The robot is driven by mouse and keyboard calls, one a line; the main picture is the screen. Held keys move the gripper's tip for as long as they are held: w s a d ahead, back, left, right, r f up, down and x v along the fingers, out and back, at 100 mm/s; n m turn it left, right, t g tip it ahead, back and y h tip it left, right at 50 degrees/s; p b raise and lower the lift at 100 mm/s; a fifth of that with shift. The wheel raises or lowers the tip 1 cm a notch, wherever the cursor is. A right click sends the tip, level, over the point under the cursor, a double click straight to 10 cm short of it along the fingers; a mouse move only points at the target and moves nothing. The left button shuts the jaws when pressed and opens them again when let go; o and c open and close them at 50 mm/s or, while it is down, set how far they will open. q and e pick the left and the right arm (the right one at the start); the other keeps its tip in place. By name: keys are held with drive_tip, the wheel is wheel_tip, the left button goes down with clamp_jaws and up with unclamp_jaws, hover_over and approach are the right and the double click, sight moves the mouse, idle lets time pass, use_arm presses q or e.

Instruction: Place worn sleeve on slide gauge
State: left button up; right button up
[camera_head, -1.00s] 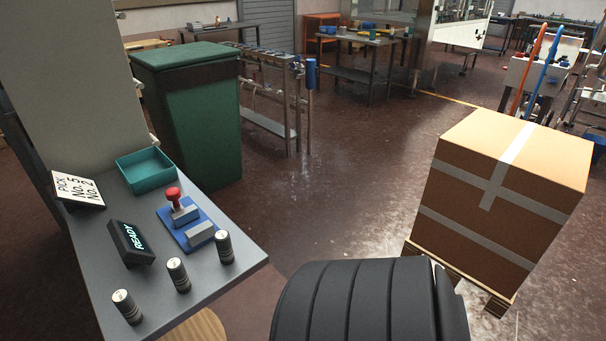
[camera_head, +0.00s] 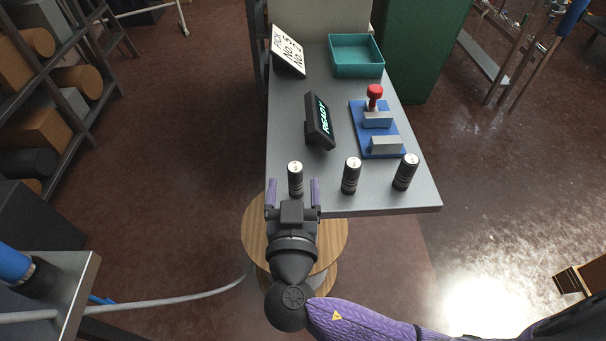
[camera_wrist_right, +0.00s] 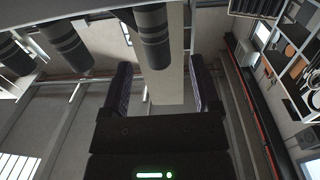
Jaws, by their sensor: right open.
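Three dark cylindrical sleeves with pale bands stand upright in a row near the table's front edge: a left one (camera_head: 295,178), a middle one (camera_head: 351,176) and a right one (camera_head: 405,172). I cannot tell which is worn. The slide gauge (camera_head: 368,133), a blue base with two grey blocks and a red knob, lies behind them. My right gripper (camera_head: 293,187) is open and empty, its fingertips at either side of the left sleeve. In the right wrist view that sleeve (camera_wrist_right: 153,38) shows between the fingertips, with no visible contact. My left gripper is not in view.
On the grey table (camera_head: 290,105) stand a READY display (camera_head: 319,121), a sign reading "PICK No. 5 No. 2" (camera_head: 288,50) and an empty teal tray (camera_head: 356,56). A round wooden top (camera_head: 256,232) sits under the front edge. Shelving (camera_head: 60,100) stands at the left.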

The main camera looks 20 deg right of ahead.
sight(296, 163)
drive_tip(key=x, duration=0.5)
drive_tip(key=shift+w+d+r, duration=0.3)
drive_tip(key=shift+w+r, duration=0.05)
drive_tip(key=shift+r, duration=0.05)
clamp_jaws()
